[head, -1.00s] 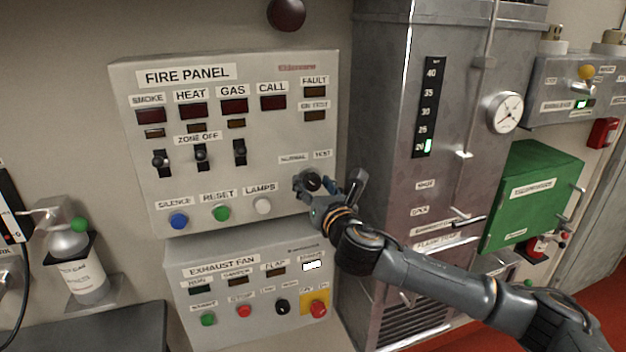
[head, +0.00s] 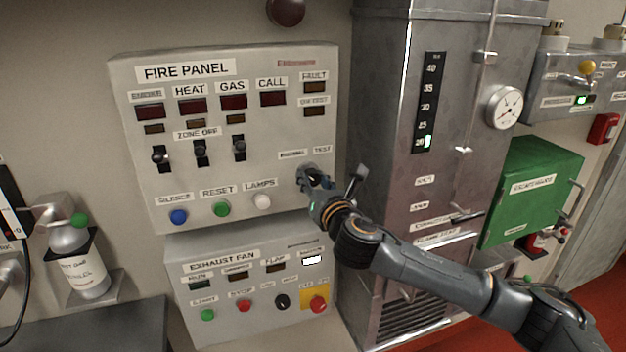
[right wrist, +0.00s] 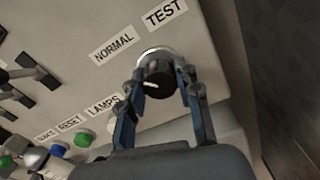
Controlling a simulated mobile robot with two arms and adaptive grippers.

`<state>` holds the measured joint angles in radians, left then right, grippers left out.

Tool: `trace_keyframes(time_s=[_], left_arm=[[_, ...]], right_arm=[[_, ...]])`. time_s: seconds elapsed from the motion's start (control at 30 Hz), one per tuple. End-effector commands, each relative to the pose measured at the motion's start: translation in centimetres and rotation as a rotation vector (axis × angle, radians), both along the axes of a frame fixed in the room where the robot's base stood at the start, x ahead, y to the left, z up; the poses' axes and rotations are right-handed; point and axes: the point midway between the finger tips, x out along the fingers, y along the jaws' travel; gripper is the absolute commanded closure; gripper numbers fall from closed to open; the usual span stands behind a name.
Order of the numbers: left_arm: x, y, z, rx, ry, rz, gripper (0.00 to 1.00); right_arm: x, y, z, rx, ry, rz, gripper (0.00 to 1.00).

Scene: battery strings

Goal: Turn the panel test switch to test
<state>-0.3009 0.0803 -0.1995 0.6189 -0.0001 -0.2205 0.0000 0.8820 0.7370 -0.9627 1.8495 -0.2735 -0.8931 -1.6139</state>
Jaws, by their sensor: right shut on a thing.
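The panel test switch is a black round knob (right wrist: 158,82) with a pale ring and a short white mark, below the NORMAL label (right wrist: 114,46) and the TEST label (right wrist: 165,13) in the right wrist view. I cannot tell which label its mark points to. My right gripper (right wrist: 161,76) is shut on the knob, one finger on each side. In the head view the right gripper (head: 313,179) is at the lower right of the fire panel (head: 270,135) and mostly hides the knob. The ON TEST lamp (head: 314,112) looks dark. My left gripper is not in view.
The lamps button (head: 262,201), reset button (head: 221,209) and silence button (head: 179,217) sit left of the gripper. The exhaust fan panel (head: 255,300) is below. A metal cabinet (head: 390,150) stands close on the right.

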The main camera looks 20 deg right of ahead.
Motion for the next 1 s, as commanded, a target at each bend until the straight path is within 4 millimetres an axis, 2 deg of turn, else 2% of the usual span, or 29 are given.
trace_keyframes(time_s=[0.27,1.0], left_arm=[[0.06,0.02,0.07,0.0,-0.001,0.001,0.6],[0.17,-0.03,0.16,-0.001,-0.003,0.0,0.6]], right_arm=[[0.01,0.03,-0.09,0.178,0.008,-0.001,0.99],[0.02,0.04,-0.01,0.878,0.03,-0.001,0.99]])
